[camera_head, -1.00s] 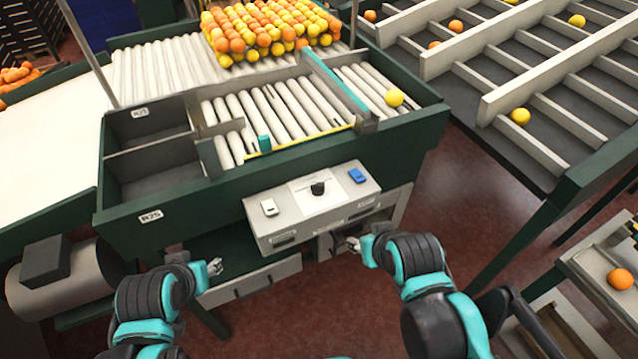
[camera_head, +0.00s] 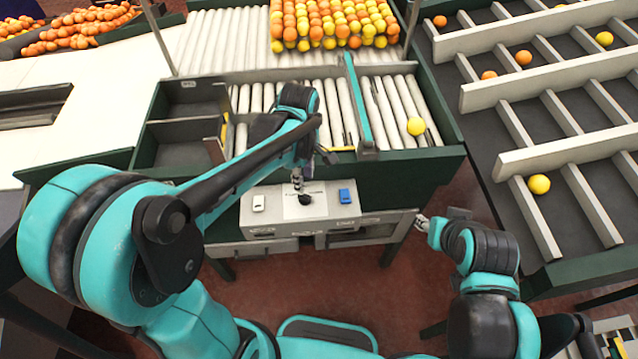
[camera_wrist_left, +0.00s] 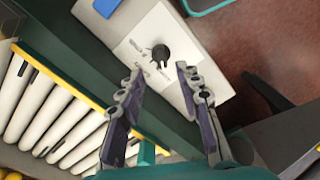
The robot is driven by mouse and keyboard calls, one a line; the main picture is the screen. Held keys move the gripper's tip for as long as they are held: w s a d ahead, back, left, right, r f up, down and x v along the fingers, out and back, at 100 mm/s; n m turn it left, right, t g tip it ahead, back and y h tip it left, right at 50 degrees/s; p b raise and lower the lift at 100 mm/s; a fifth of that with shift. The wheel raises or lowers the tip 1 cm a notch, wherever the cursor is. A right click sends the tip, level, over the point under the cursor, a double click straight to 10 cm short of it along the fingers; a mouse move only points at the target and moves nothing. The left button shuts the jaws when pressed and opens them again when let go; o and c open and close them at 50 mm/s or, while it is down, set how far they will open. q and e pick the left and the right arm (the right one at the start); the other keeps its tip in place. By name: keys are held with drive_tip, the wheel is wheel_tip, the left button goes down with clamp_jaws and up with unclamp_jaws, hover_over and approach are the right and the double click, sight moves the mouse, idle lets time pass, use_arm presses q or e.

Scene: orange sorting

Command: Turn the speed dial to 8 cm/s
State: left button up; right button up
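The black speed dial (camera_head: 305,199) sits on a white label on the grey control box (camera_head: 272,217). In the left wrist view the dial (camera_wrist_left: 160,54) lies beyond my fingertips, with small print around it that is too blurred to read. My left gripper (camera_head: 298,181) hangs over the box just behind the dial. In the wrist view its fingers (camera_wrist_left: 158,72) are apart with nothing between them, and no contact with the dial is visible. My right gripper (camera_head: 421,223) is right of the box, away from the dial; its finger opening is too small to judge.
A white switch (camera_head: 258,203) and a blue switch (camera_head: 345,196) flank the dial on the box. Behind are the roller conveyor (camera_head: 387,100), a teal bar (camera_head: 357,105) and a yellow fruit (camera_head: 416,126). Sorting lanes (camera_head: 560,150) stand at the right.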

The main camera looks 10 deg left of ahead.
sight(304, 195)
use_arm(q)
wheel_tip(304, 195, down, 7)
drive_tip(key=shift+a+f+b, duration=0.15)
drive_tip(key=shift+f+b, duration=0.05)
drive_tip(key=shift+b, duration=0.45)
clamp_jaws()
